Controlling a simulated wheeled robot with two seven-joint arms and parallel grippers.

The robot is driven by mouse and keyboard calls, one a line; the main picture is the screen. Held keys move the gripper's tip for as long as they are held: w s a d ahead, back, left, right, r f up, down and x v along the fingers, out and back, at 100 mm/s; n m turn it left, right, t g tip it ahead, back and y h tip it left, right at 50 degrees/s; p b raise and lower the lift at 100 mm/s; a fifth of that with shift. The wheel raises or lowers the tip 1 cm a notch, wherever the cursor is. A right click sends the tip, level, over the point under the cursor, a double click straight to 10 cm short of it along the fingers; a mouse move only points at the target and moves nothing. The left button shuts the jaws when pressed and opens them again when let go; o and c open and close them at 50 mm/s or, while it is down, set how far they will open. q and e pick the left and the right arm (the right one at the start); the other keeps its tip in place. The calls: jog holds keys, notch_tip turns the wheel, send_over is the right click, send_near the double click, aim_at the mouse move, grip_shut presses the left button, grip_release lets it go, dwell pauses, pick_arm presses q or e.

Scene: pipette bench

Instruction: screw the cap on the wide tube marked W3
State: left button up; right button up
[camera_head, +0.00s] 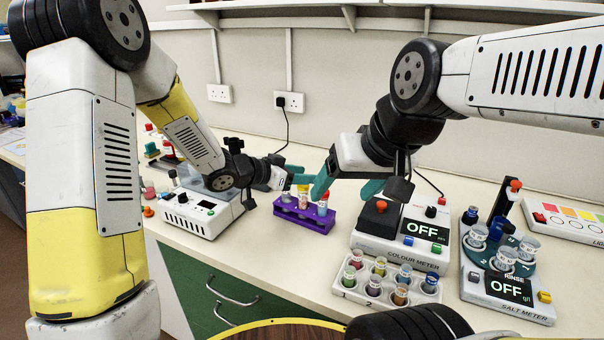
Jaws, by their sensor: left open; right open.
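A purple rack (303,218) stands on the bench near the middle, holding a few short wide tubes, one at its right end (322,208). The marks on these tubes are too small to read, so I cannot tell which is W3. No loose cap can be made out with certainty. My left gripper (296,176) is open above and behind the rack's left and middle tubes, partly hidden at its fingers. My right gripper (347,187) is open, with one teal finger above the rack's right end and the other further right. I see nothing held in it.
A colour meter (380,243) reading OFF stands right of the rack, with a white tray (352,292) of several coloured tubes in front. A salt meter (488,290) is further right. A white device (196,218) stands left of the rack. Bench in front of the rack is clear.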

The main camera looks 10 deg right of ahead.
pick_arm(q)
jog(key=v, duration=0.9)
jog(key=a+r+n+t+y, duration=0.2)
jog(key=a+r+n+y, duration=0.25)
jog(key=a, duration=0.35)
jog(key=a+r+n+t+y, duration=0.3)
jog(key=a+r+y, duration=0.2)
jog(key=a, duration=0.4)
jog(key=s+f+n+g, duration=0.1)
jog(key=s+n+g, duration=0.3)
jog(key=s, duration=1.8)
jog(key=shift+a+g, duration=0.3)
jog(key=shift+g, duration=0.4)
jog(key=shift+s+f, duration=0.1)
